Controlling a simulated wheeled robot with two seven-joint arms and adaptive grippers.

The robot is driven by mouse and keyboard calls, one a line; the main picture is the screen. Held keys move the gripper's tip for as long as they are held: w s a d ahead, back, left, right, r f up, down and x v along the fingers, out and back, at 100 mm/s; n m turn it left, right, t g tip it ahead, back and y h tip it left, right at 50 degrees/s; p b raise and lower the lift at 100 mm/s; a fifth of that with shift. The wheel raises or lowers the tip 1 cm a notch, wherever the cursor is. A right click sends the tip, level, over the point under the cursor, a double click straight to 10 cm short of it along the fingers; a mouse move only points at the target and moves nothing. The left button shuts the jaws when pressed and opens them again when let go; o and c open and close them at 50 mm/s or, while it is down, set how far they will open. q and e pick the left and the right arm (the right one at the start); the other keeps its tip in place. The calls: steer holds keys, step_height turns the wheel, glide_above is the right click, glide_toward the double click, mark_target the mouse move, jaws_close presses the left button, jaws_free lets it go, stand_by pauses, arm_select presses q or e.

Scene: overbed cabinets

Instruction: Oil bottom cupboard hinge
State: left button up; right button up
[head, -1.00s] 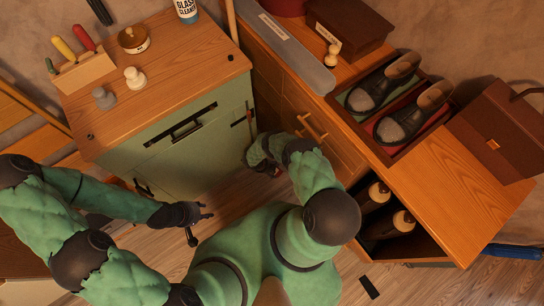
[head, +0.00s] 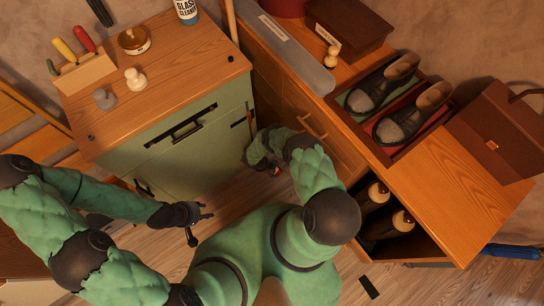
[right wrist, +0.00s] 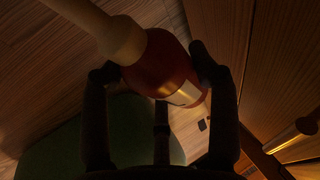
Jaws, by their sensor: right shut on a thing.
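The green cupboard (head: 195,150) with a wooden top stands at the left in the head view. A dark handle shows low on its front, and a small metal fitting (head: 249,117) sits at its right front edge; I cannot tell whether this is the bottom hinge. My right gripper (head: 258,168) is low beside that edge, partly hidden by its own arm. In the right wrist view its fingers are shut on a red bottle (right wrist: 160,66) with a beige spout (right wrist: 122,38), held tilted. My left gripper (head: 200,224) is open and empty in front of the cupboard.
A drawer handle (head: 312,125) faces my right arm. Wooden floor (head: 150,245) is clear in front of the cupboard.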

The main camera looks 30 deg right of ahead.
steer(key=shift+f, duration=0.2)
steer(key=shift+b, duration=0.3)
steer(key=shift+f+b, duration=0.4)
steer(key=shift+b, duration=0.2)
steer(key=shift+w+f, duration=0.1)
steer(key=shift+f, duration=0.1)
steer(key=shift+r, duration=0.35)
steer(key=shift+r, duration=0.5)
steer(key=shift+r, duration=0.1)
